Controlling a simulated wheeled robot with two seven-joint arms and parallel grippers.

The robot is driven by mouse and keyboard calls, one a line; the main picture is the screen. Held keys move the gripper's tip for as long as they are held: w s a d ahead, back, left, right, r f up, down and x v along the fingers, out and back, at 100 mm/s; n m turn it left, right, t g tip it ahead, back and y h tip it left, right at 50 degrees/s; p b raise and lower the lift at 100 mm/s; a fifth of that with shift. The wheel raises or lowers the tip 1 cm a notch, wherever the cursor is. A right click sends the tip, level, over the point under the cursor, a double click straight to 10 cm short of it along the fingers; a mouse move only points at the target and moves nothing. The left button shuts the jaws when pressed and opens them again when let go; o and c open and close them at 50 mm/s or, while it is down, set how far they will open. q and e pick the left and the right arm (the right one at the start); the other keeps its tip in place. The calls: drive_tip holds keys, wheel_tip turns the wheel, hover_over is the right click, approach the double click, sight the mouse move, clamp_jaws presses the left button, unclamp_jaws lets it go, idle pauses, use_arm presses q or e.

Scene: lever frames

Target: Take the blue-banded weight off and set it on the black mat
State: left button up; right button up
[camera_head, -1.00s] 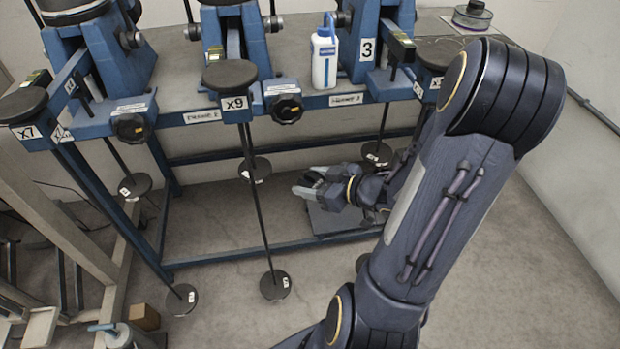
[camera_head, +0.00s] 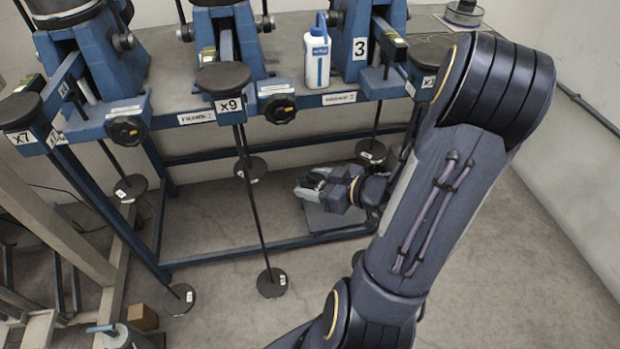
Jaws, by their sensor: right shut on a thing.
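My right gripper (camera_head: 311,184) is low under the right part of the blue bench, its fingers pointing left. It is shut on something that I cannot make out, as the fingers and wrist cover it. No blue band shows on any weight. A flat dark grey slab (camera_head: 328,220) lies just below the gripper; I cannot tell whether it is the black mat. Round dark weights hang on rods, one (camera_head: 272,283) under the X9 lever and one (camera_head: 371,151) behind my gripper. My left gripper is out of view.
Blue lever frames (camera_head: 236,45) stand on the bench, with a white bottle (camera_head: 317,55) between two of them. The X9 rod hangs to the left of my gripper. A grey stand (camera_head: 55,215) is at the left. Floor at the front centre is clear.

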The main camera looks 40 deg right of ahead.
drive_tip(key=shift+s+d+p, duration=0.15)
drive_tip(key=shift+s+d, duration=0.05)
drive_tip(key=shift+s, duration=0.55)
drive_tip(key=shift+s+d+p, duration=0.1)
drive_tip(key=shift+s+d, duration=0.05)
drive_tip(key=shift+s, duration=0.6)
drive_tip(key=shift+s+d+p, duration=0.15)
drive_tip(key=shift+s+d, duration=0.05)
drive_tip(key=shift+s, duration=0.55)
drive_tip(key=shift+w, duration=0.1)
